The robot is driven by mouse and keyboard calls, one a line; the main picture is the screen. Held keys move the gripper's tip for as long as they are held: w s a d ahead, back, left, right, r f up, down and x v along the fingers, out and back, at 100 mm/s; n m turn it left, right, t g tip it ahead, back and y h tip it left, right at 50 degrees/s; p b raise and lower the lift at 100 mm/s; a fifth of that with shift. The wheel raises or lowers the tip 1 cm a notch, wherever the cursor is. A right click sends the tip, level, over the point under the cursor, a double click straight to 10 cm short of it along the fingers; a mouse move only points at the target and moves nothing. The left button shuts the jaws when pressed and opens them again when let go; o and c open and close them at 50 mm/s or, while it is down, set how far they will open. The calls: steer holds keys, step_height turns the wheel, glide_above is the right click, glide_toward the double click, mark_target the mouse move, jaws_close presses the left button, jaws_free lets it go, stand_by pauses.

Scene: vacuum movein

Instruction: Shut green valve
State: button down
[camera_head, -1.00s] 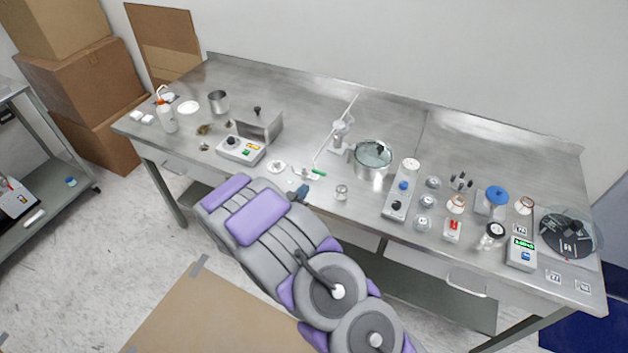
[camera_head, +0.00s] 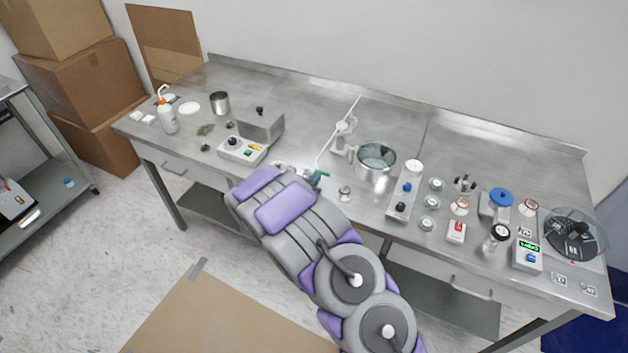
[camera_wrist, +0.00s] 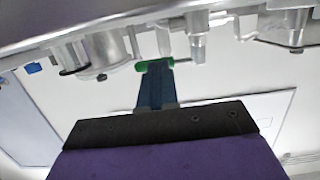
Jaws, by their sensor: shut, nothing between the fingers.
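The green valve handle shows in the wrist view (camera_wrist: 155,63) as a short green bar beside a metal fitting. In the head view the green valve (camera_head: 321,173) is a small green spot by the white tubing near the table's front edge. My gripper (camera_wrist: 156,72) is shut and empty, its blue fingers ending at the green handle. The fingertips overlap the handle in the wrist view; I cannot tell whether they touch. In the head view my gripper (camera_head: 314,180) is mostly hidden behind my arm, just beside the valve.
A steel pot (camera_head: 375,163) stands right of the valve. A control box (camera_head: 242,149) is to the left. The back of the steel table (camera_head: 300,95) is clear.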

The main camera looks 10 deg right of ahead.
mark_target(325, 173)
steer(key=shift+d+n, duration=0.3)
steer(key=shift+d, duration=0.45)
steer(key=shift+w+d+n+t+y+b, duration=0.1)
steer(key=shift+d+n+t+y+b, duration=0.4)
steer(key=shift+y, duration=0.3)
steer(key=n+y, duration=0.1)
steer(key=n+t+y, duration=0.1)
steer(key=w+n+y, duration=0.1)
steer(key=shift+d+t+y, duration=0.3)
steer(key=shift+y, duration=0.1)
steer(key=shift+w, duration=0.15)
steer(key=shift+w+d, duration=0.3)
steer(key=shift+d, duration=0.15)
steer(key=shift+w+d, duration=0.1)
steer(key=shift+w, duration=0.2)
